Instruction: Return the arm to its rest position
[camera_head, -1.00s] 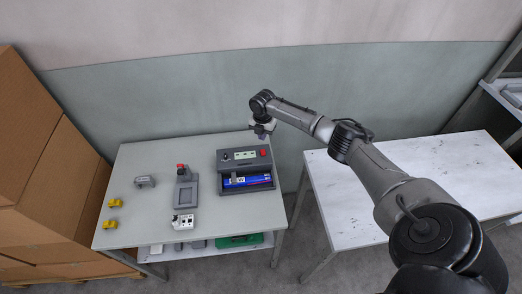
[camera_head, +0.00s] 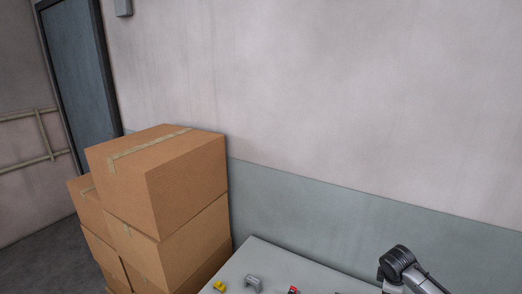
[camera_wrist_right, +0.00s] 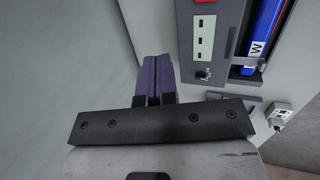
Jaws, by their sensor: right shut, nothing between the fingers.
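My right arm (camera_head: 402,262) shows at the lower right of the head view, above the grey-green table; its gripper is at or below the picture edge there. In the right wrist view my right gripper (camera_wrist_right: 157,75) has its two purple-grey fingers together, with nothing between them. The fingers point past the grey control box (camera_wrist_right: 200,80), which lies to their right. My left gripper is in neither view.
The table (camera_head: 262,255) shows only its far edge, with a yellow part (camera_head: 219,286), a grey part (camera_head: 253,282) and a red knob (camera_head: 293,290). Stacked cardboard boxes (camera_head: 165,185) stand left of it. A blue item (camera_wrist_right: 264,28) lies in the control box's opening.

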